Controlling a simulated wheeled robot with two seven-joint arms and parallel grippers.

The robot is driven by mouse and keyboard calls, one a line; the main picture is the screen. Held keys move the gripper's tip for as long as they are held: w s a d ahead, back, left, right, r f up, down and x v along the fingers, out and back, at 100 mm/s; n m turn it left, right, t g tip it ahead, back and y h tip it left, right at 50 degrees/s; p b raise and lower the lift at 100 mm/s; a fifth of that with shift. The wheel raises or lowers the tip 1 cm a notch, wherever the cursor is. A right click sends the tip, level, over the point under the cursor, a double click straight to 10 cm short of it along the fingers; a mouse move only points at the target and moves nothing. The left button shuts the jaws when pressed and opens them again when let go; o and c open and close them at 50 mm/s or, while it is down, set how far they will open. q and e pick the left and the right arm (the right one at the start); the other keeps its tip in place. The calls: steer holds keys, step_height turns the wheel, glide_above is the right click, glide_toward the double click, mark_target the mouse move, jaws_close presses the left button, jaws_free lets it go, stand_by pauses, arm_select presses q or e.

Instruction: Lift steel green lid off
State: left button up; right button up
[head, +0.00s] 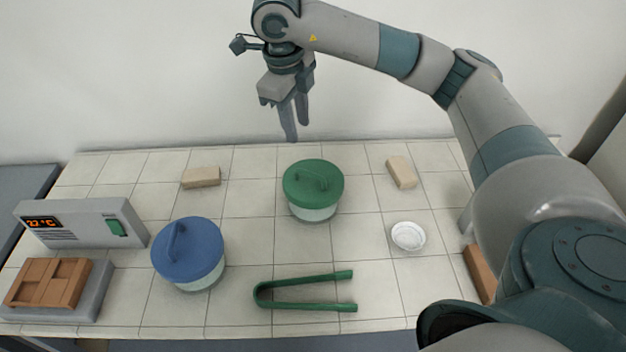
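The green lid (313,182) sits on a pale round pot (314,213) in the middle of the tiled table. A raised bar handle crosses its top. My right gripper (294,138) hangs above the back part of the table, behind and above the green lid and slightly left of it. Its two fingers point down, and they look apart with nothing between them. It does not touch the lid. My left gripper does not show in the head view.
A blue-lidded pot (188,252) stands front left. Green tongs (305,290) lie in front of the green-lidded pot. A white dish (408,236) and a tan block (401,172) are right; another block (201,177) is back left. A controller (82,224) stands far left.

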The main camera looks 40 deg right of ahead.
steer(key=shift+f, duration=0.15)
steer(key=p, duration=0.3)
glide_above(310, 173)
steer(key=a, duration=0.2)
step_height(310, 173, down, 12)
steer(key=shift+d, duration=0.1)
steer(key=shift+s+d+f+p, duration=0.15)
steer(key=shift+d+f+p, duration=0.2)
steer(key=shift+p, duration=0.3)
steer(key=f+p, duration=0.1)
steer(key=f, duration=0.1)
steer(key=shift+d+f+p, duration=0.4)
steer(key=shift+d+f, duration=0.1)
steer(key=shift+f, duration=0.55)
